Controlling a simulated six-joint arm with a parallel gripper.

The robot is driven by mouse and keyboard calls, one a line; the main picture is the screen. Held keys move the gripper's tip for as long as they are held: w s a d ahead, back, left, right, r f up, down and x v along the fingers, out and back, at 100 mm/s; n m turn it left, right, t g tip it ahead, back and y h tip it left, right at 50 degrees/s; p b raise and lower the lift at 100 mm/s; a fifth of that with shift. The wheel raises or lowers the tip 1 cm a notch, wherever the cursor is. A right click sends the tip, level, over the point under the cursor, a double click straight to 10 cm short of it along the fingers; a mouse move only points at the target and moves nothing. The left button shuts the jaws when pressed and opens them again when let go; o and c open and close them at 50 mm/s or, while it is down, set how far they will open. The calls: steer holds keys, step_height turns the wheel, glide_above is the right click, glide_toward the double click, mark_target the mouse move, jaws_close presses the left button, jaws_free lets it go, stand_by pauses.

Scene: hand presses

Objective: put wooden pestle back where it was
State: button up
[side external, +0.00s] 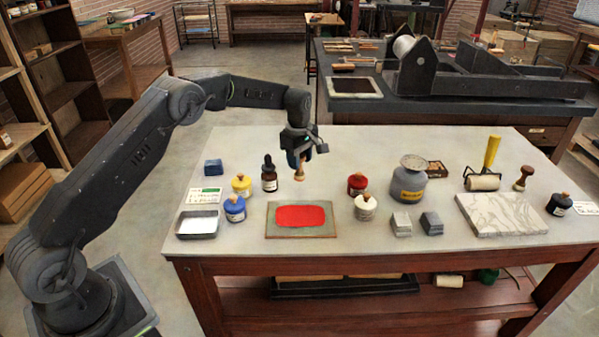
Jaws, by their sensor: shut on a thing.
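My gripper (300,158) is above the table, behind the red inked slab and right of the dark dropper bottle (269,174). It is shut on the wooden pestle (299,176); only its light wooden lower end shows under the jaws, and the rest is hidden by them. The pestle looks roughly upright. I cannot tell whether its lower end touches the table. A darker wooden knobbed tool (524,178) stands apart at the right, beside the marble slab.
The table (400,255) carries a red inked slab (301,217), a marble slab (500,214), a yellow-handled roller (487,170), a grey labelled jar (409,182), two grey blocks, a metal tray (198,224) and several small colour jars. Bare tabletop lies around the gripper and along the back.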

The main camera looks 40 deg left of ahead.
steer(key=shift+f, duration=1.95)
steer(key=shift+f, duration=0.1)
steer(key=o, duration=1)
